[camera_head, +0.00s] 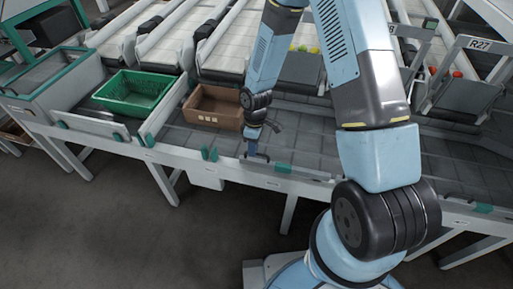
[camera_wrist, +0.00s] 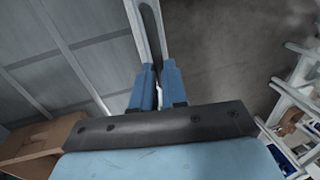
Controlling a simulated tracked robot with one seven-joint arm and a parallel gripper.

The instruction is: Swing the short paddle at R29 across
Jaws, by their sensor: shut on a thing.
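My gripper (camera_head: 253,151) points down at the front rail of the roller conveyor (camera_head: 270,178). In the wrist view its two blue fingers (camera_wrist: 158,90) are close together, shut on a thin dark bar, which I take to be the short paddle (camera_wrist: 150,35). The bar runs up the picture from between the fingers, along the pale rail. In the head view a small dark piece of it shows beside the fingertips (camera_head: 259,157). The R29 sign is not readable in either view; my arm covers much of that area.
A brown box (camera_head: 213,116) stands on the conveyor left of my gripper; it also shows in the wrist view (camera_wrist: 35,145). A green crate (camera_head: 135,92) is farther left. Teal blocks (camera_head: 209,153) sit on the front rail. A sign reading R27 (camera_head: 478,44) stands at the right. The front floor is clear.

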